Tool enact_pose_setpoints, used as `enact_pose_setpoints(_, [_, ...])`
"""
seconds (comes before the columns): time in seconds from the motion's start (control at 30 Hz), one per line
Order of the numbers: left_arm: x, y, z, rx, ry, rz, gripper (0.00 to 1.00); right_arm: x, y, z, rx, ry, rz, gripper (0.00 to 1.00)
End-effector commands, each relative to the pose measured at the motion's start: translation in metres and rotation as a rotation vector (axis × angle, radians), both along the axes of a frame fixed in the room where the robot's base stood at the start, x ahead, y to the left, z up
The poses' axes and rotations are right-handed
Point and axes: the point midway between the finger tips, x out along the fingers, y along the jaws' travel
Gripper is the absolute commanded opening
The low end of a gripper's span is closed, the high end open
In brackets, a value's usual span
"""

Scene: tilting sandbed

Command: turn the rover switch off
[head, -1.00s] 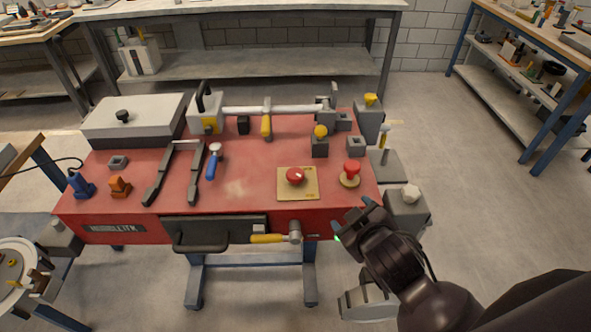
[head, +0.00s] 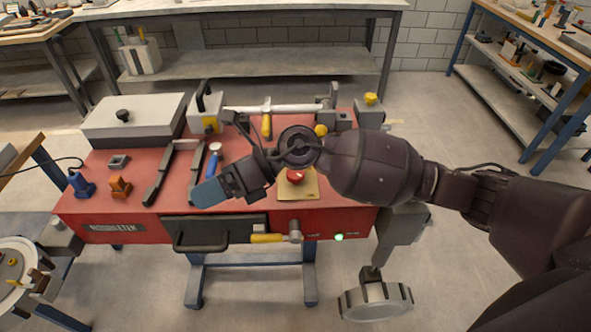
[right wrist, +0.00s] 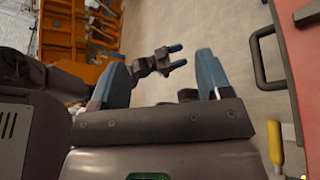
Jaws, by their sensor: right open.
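No part is clearly labelled as the rover switch. A red knob (head: 296,174) on a square yellow plate (head: 312,190) shows just below my right forearm; my arm hides part of it. A green light (head: 339,237) glows on the red bench's front face. My right gripper (head: 212,190) is above the bench's front part, left of the knob. In the right wrist view its blue fingers (right wrist: 160,85) are apart with nothing between them. A dark gripper with two separated blue tips, apparently my left one (right wrist: 176,56), shows farther off there.
The red bench (head: 170,219) carries a grey lidded box (head: 135,115), a blue-handled tool (head: 213,160) and an orange block (head: 120,187). A dark drawer handle (head: 200,240) and yellow-handled tool (head: 266,238) are at its front.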

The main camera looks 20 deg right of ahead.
Motion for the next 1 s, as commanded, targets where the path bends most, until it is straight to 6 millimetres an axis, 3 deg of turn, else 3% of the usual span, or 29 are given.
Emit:
enact_pose_setpoints(0.1, [-0.003,0.0,-0.001,0.0,0.005,0.002,0.61,0.018,-0.025,-0.024,-0.3,-0.146,0.137,0.71])
enact_pose_setpoints(0.23, [-0.006,0.001,-0.002,0.0,0.01,0.004,0.61,0.047,-0.071,-0.04,-0.635,-0.261,0.247,0.71])
enact_pose_setpoints(0.4, [-0.008,0.001,-0.003,0.0,0.014,0.004,0.61,0.086,-0.135,-0.035,-1.007,-0.334,0.318,0.71])
enact_pose_setpoints(0.53, [-0.007,0.001,-0.003,0.0,0.014,0.004,0.61,0.104,-0.169,-0.023,-1.187,-0.348,0.335,0.71])
enact_pose_setpoints(0.77, [-0.004,0.001,-0.002,0.0,0.009,0.002,0.61,0.112,-0.187,-0.023,-1.281,-0.346,0.341,0.71])
enact_pose_setpoints(1.0, [0.001,0.0,-0.002,-0.001,-0.001,-0.001,0.61,0.112,-0.186,-0.059,-1.277,-0.343,0.342,0.71])
